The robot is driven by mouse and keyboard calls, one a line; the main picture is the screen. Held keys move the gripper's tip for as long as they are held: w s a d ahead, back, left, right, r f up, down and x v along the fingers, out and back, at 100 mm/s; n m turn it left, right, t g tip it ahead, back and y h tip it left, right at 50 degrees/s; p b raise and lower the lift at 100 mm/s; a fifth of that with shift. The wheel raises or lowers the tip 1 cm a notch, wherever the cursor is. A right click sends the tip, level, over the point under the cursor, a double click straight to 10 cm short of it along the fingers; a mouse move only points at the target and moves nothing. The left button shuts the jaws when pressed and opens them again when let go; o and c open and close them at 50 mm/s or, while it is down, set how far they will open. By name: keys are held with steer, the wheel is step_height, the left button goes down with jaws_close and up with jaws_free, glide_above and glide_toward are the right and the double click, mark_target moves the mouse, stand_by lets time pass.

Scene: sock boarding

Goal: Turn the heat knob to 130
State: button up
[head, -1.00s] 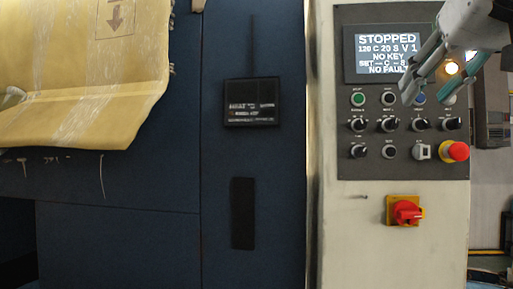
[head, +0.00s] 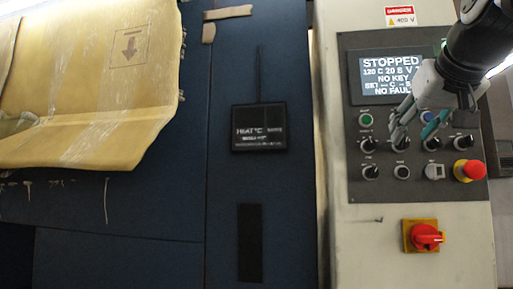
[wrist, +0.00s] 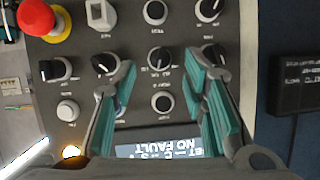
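The control panel (head: 353,189) has a row of black selector knobs under its buttons. Their labels are too small to read, so I cannot tell which is the heat knob. The leftmost knob (head: 367,145) shows at right in the wrist view (wrist: 213,53), close by one fingertip. My gripper (head: 412,133) is open and empty in front of the panel. In the wrist view my gripper (wrist: 163,76) has its fingers on either side of the second knob from the left (wrist: 160,57); contact cannot be told. The display (head: 385,76) reads STOPPED, 120 C, 20 S, NO FAULT.
A red emergency stop (head: 470,170) sits at the panel's lower right, with a key switch (head: 434,172) beside it. A red and yellow main switch (head: 425,237) is below. A black HEAT °C placard (head: 259,127) is on the blue wall at left.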

mark_target(408, 141)
steer(key=shift+x, duration=1.5)
jaws_close()
steer(key=shift+d+f+m+t+y, duration=0.15)
steer(key=shift+m+t+y, duration=0.15)
steer(key=shift+m+y, duration=0.7)
steer(key=shift+s+d+f+m+t+y+b, duration=0.1)
steer(key=shift+m+t+y+b, duration=0.2)
steer(key=shift+m, duration=0.55)
steer(key=shift+d+m+t+y+b, duration=0.1)
steer(key=shift+m+t+y+b, duration=0.2)
steer(key=shift+m, duration=0.55)
